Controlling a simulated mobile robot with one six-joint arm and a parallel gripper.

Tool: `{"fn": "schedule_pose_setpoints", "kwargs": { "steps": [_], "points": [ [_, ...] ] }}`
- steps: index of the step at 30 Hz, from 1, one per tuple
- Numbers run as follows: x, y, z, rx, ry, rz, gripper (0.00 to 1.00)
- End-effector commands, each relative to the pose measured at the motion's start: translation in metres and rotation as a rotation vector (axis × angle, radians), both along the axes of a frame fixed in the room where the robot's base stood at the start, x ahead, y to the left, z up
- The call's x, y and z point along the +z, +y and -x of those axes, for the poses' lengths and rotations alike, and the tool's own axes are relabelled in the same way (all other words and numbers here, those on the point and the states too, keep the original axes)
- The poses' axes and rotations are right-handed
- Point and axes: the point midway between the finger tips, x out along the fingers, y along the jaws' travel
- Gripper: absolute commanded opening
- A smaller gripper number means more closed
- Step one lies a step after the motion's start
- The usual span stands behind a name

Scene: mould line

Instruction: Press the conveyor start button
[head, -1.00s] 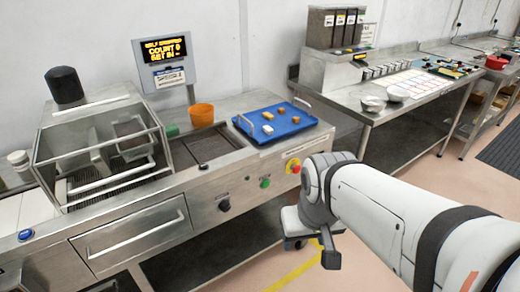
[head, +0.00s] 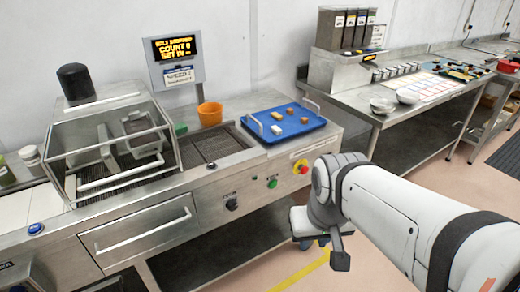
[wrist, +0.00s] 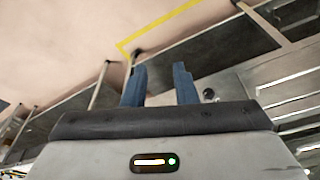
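A round green button (head: 272,183) sits on the steel front panel of the machine, between a black knob (head: 232,203) and a red stop button (head: 300,167) on a yellow plate. I take the green one as the start button, but its label is too small to read. In the wrist view, my gripper (wrist: 159,84) shows two blue fingers, apart with nothing between them. A dark knob (wrist: 209,95) shows right of the fingers; the green button cannot be made out there. In the head view, my arm's end is right of and below the panel, apart from the buttons.
A blue tray (head: 249,127) with several small blocks and an orange cup (head: 210,113) stand on the machine. A blue button (head: 36,228) is at far left. A lit display (head: 174,47) stands behind. A steel side table (head: 378,117) is at right. Floor below is clear.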

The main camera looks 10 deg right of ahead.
Motion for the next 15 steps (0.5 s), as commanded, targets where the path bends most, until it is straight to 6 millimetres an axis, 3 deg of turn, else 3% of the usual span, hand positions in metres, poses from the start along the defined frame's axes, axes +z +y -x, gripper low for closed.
{"fn": "schedule_pose_setpoints", "kwargs": {
  "steps": [9,15],
  "points": [
    [0.0,0.0,0.0,0.0,0.0,0.0,0.0],
    [0.0,0.0,0.0,0.0,0.0,0.0,0.0]
  ]
}}
